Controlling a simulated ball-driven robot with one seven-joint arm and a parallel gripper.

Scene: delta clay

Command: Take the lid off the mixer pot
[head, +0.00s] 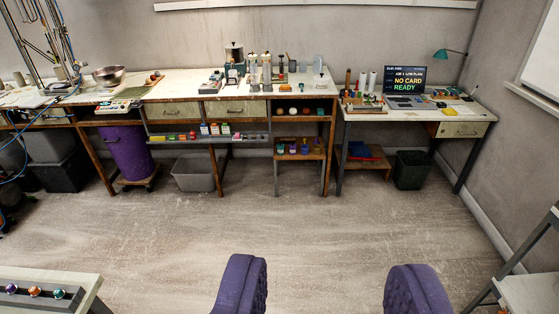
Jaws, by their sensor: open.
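A small steel pot (234,53) stands on the long workbench at the back, left of several clear cylinders. It looks like the mixer pot, with a dark lid (234,44) on top, but it is too small to be sure. My gripper (328,280) shows at the bottom edge as two purple padded fingers, wide apart with only floor between them. It is empty and far from the bench.
The long workbench (190,87) carries a metal bowl (109,75) at left. A lower desk (442,115) with a screen (404,80) stands at right. The floor (300,215) between is clear. A table with coloured balls (34,292) is at lower left, a grey shelf frame (530,285) at lower right.

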